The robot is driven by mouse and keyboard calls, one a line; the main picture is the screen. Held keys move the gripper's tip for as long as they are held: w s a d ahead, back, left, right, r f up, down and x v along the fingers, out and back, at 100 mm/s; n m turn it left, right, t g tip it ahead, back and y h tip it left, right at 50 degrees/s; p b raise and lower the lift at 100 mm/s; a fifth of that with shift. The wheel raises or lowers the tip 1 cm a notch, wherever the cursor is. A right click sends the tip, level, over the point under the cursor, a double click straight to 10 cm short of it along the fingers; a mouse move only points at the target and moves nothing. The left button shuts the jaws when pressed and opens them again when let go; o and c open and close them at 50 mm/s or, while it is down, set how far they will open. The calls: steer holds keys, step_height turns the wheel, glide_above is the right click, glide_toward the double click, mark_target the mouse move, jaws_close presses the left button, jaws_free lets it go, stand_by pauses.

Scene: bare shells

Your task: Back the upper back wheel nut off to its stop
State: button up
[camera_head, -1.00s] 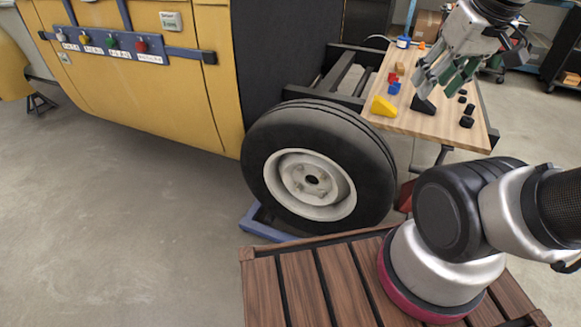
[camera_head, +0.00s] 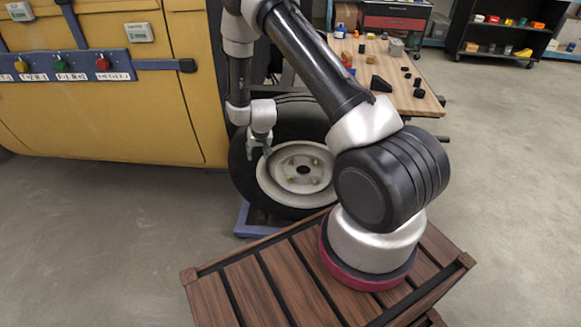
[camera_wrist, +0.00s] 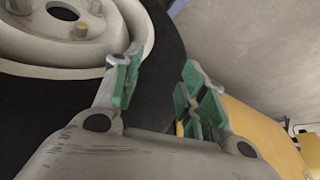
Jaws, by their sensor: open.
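The wheel (camera_head: 241,172) has a black tyre and a pale rim (camera_head: 272,184) with a dark centre hole. Small nuts sit around the hub; in the head view they are too small to tell apart. My gripper (camera_head: 259,152) is in front of the tyre's upper left, beside the rim. Its green-padded fingers (camera_wrist: 160,64) are apart and empty, beside the rim, away from the nuts. I cannot tell which nut is the upper back one.
The yellow body panel (camera_head: 90,115) is left of the wheel, with a blue rail (camera_head: 75,72) of coloured knobs. A slatted wooden platform (camera_head: 245,290) lies in front. A workbench (camera_head: 425,100) with small parts stands behind right. Grey floor (camera_head: 100,225) is open at left.

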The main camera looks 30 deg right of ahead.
step_height(320, 180, down, 12)
steer(key=w+d+m+t+h, duration=0.1)
steer(key=d+t+h, duration=0.1)
steer(key=m+t+h, duration=0.2)
steer(key=t+h, duration=0.6)
glide_toward(291, 165)
steer(key=x, duration=1)
steer(key=shift+f, duration=0.15)
jaws_close()
